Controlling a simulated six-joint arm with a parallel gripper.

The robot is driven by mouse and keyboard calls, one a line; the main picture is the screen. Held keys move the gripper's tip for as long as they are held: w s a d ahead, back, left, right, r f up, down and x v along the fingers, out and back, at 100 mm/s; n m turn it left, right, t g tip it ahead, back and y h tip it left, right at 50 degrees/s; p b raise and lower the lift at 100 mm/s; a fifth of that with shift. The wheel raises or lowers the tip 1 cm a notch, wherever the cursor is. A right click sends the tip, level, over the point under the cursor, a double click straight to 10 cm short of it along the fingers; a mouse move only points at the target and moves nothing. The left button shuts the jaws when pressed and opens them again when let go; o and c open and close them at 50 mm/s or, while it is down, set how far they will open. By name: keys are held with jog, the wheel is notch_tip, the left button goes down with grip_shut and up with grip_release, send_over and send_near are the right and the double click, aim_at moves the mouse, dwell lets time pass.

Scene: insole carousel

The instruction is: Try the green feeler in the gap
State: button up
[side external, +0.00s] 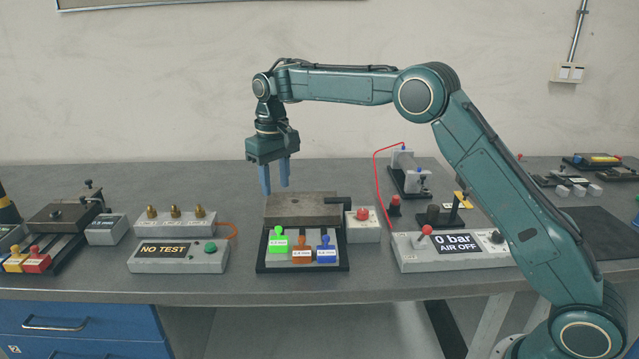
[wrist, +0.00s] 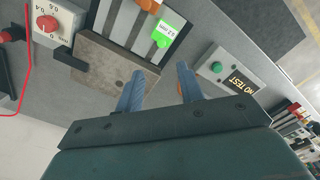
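The green feeler (side external: 278,241), with an upright handle and white label, lies at the left of a dark-framed rack (side external: 262,262). It also shows in the wrist view (wrist: 167,38). An orange feeler (side external: 302,250) and a blue feeler (side external: 326,251) lie to its right. A brown-grey metal block (side external: 304,207) stands behind them; the gap itself cannot be made out. My gripper (side external: 275,188) points down, above and behind the block's left end, apart from the feelers. In the wrist view its two fingers (wrist: 160,82) are spread with nothing between them.
A red-knobbed dial box (side external: 362,228) and black handle (side external: 338,200) adjoin the block's right. A "NO TEST" box (side external: 178,256) and a box with three brass studs (side external: 175,221) stand left. The "0 bar AIR OFF" box (side external: 453,250) stands right. Bench surface shows between the stations.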

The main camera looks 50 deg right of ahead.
jog(key=shift+r, duration=1.5)
jog(key=s+d+r+t, duration=0.1)
jog(key=s+r, duration=0.5)
jog(key=s, duration=0.4)
jog(key=s+d+r+t, duration=0.1)
jog(key=s+r+t, duration=0.1)
jog(key=s+r, duration=0.5)
jog(key=s+f+t, duration=0.1)
jog(key=s+f, duration=0.3)
jog(key=s, duration=0.8)
jog(key=s+f+t, duration=0.1)
jog(key=s+f, duration=0.4)
jog(key=s, duration=0.6)
jog(key=shift+s+d+t, duration=0.3)
jog(key=shift+s+d, duration=0.05)
jog(key=shift+d, duration=0.1)
jog(key=shift+w, duration=0.15)
